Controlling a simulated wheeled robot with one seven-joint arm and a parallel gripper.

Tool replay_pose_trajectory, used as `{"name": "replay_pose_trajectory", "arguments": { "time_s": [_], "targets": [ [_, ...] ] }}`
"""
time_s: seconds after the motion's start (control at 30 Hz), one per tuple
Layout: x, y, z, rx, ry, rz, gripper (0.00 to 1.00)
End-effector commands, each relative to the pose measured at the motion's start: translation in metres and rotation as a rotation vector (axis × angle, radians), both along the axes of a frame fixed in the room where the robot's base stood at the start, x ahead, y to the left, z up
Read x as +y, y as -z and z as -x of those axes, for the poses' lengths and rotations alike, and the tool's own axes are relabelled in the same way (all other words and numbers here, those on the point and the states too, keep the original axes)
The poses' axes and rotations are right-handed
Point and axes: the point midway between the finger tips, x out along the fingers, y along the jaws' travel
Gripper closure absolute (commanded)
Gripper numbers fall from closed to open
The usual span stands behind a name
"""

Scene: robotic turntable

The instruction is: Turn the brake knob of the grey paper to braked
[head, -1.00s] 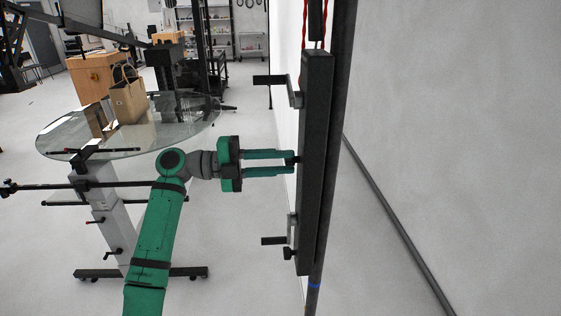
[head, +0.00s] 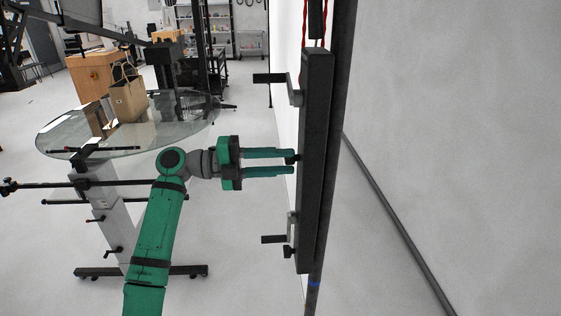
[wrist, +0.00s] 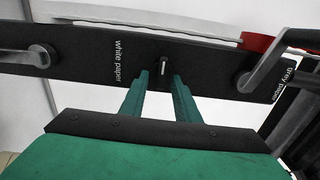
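A long black panel (head: 316,130) hangs upright in front of the white wall in the head view. The wrist view shows a small black knob with a white mark (wrist: 165,71) on this panel (wrist: 85,50). The mark runs nearly up and down in the picture. The label "white paper" (wrist: 119,62) is left of the knob, and "grey paper" (wrist: 287,84) is at the panel's right end. My gripper (head: 294,162) points at the panel, its two fingers apart. In the wrist view my gripper (wrist: 161,80) has its fingertips on either side of the knob; contact cannot be told.
An upper crank handle (head: 272,80) and a lower crank handle (head: 273,240) stick out left from the panel. The wrist view shows a left crank (wrist: 38,57) and a right crank (wrist: 265,68). A glass table (head: 180,128) with a paper bag stands behind my arm.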

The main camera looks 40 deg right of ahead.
Motion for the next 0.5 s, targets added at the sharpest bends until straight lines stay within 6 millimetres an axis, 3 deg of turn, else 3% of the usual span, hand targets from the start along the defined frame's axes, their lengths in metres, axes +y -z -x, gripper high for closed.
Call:
{"name": "replay_pose_trajectory", "arguments": {
  "time_s": [0.27,0.5],
  "targets": [
    [0.006,-0.001,-0.005,0.001,-0.004,0.000,0.71],
    [0.040,-0.001,-0.026,0.002,-0.005,0.000,0.71]
  ]
}}
